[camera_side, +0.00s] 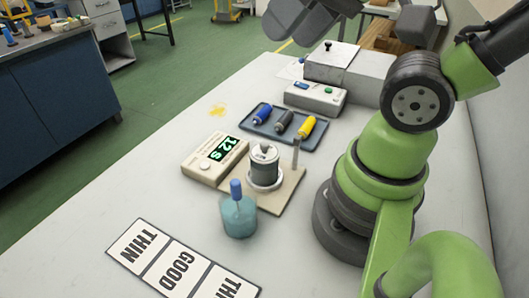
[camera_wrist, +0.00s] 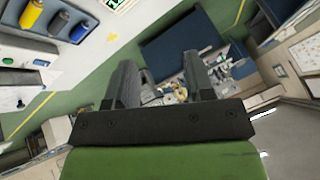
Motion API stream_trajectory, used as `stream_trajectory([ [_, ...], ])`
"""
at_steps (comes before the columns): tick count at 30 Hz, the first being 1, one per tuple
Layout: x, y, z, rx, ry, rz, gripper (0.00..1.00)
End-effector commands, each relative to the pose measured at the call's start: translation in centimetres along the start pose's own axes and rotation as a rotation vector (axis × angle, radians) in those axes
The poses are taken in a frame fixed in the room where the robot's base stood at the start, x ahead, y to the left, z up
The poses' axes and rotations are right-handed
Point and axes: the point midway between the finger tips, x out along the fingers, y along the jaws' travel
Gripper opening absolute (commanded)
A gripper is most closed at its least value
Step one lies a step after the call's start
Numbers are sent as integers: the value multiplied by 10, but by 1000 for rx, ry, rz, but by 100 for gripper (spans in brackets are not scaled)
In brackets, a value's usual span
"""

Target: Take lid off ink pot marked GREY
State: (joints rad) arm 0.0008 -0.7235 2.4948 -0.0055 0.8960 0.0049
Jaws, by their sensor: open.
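A small pot (camera_side: 264,163) with dark grey sides and a pale, knobbed top stands upright on a tan board in the side view. I cannot read the word GREY on it or on any other container. My gripper (camera_wrist: 162,78) is open and empty in the wrist view, its two dark fingers apart, with only distant room background between them. In the side view the end of my arm is at the top edge, partly cut off, high above the table and well away from the pot.
A teal jar (camera_side: 239,218) with a blue handle stands in front of the pot. A timer (camera_side: 215,158) is left of it. A tray (camera_side: 263,133) holds blue, grey and yellow cylinders. A button box (camera_side: 315,98) stands behind. THIN and GOOD cards (camera_side: 182,262) lie in front. The table's left side is clear.

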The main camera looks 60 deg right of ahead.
Motion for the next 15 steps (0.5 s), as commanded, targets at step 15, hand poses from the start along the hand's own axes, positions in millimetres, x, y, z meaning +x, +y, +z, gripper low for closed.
stream_trajectory([
  [15, 108, 46, -11, 37, -426, 329, 48],
])
